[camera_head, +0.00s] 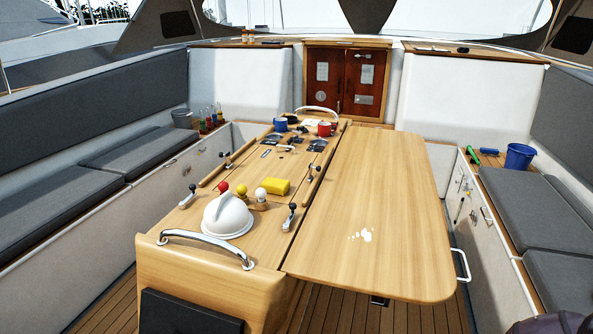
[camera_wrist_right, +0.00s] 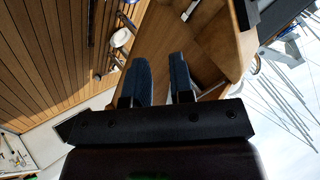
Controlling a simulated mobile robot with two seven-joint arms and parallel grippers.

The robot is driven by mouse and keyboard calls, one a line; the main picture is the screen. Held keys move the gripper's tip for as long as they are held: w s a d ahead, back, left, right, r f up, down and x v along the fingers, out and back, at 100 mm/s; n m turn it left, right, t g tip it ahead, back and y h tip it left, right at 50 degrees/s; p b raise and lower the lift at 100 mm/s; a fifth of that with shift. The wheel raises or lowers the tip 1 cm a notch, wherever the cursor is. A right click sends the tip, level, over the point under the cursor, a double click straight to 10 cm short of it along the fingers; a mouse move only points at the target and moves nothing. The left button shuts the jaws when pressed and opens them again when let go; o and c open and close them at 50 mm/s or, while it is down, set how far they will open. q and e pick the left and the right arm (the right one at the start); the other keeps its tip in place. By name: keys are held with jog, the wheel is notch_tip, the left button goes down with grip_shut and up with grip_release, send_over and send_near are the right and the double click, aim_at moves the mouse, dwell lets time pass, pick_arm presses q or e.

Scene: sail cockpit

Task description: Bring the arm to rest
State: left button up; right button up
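My right gripper (camera_wrist_right: 160,80) shows in the right wrist view. Its two dark blue fingers are apart with a gap between them, and nothing is held there. Behind the fingers are a wooden panel and the slatted deck, tilted in the picture. In the head view only a dark piece, probably of my right arm, shows at the bottom right corner; the gripper itself is out of that view. My left gripper is in neither view.
The wooden cockpit table (camera_head: 375,220) stands in the middle, with a white dome (camera_head: 228,217), a yellow sponge (camera_head: 276,186), knobs and mugs on its left part. A white spill marks its right leaf. Cushioned benches line both sides; a blue bucket (camera_head: 519,157) stands right.

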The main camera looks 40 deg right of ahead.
jog(key=w+a+n+t+h, duration=0.1)
jog(key=w+a+n+h, duration=0.1)
jog(key=w+a, duration=0.2)
jog(key=w+a+n+t+h+b, duration=0.1)
jog(key=w+a+n+t+h, duration=0.1)
jog(key=a, duration=0.8)
jog(key=shift+w+a+t+h, duration=0.35)
jog(key=shift+w+h, duration=0.15)
jog(key=shift+w, duration=0.7)
jog(key=shift+s+d, duration=0.1)
